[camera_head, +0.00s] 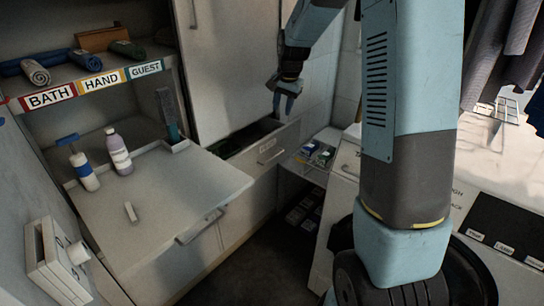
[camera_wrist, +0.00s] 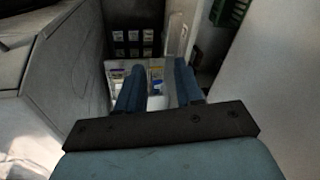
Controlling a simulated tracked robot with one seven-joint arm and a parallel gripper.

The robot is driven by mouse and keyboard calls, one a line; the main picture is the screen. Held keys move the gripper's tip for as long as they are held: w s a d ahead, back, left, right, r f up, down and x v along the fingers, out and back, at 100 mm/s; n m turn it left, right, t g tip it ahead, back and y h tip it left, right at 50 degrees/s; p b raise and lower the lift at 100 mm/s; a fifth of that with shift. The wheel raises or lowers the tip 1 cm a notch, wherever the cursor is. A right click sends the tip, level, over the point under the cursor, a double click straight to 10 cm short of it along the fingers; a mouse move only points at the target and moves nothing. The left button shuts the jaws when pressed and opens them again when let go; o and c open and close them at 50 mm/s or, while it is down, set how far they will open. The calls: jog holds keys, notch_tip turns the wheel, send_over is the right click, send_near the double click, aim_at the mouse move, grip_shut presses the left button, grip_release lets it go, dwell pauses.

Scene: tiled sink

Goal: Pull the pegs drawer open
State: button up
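The drawer with a small label, too small to read with certainty, is in the head view; its front (camera_head: 264,150) is pale grey with a bar handle (camera_head: 270,157). It stands partly out, with a dark opening behind its front edge. My gripper (camera_head: 285,108) hangs above and slightly right of this drawer front, apart from the handle. In the wrist view my gripper (camera_wrist: 158,72) shows two blue fingers with a gap between them and nothing held. I cannot make out the drawer handle in the wrist view.
A pull-out shelf (camera_head: 165,205) with bottles (camera_head: 118,152) juts out at left. A tall cabinet door (camera_head: 232,65) stands above the drawer. A low shelf (camera_head: 305,173) with small packs is to the right, beside a white appliance (camera_head: 345,170). Dark floor lies open in front.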

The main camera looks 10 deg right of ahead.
jog(key=w+f+m, duration=0.3)
jog(key=w+f, duration=0.6)
jog(key=f, duration=0.6)
send_near(272, 155)
jog(key=shift+g+y, duration=0.3)
jog(key=shift+g, duration=0.1)
jog(key=s+f, duration=0.1)
jog(key=s+a+f, duration=0.1)
jog(key=f, duration=0.1)
jog(key=s+a+f, duration=0.1)
jog(key=f, duration=0.1)
jog(key=shift+s+a+f, duration=0.15)
jog(key=shift+s+f, duration=0.1)
jog(key=shift+s, duration=0.1)
grip_shut()
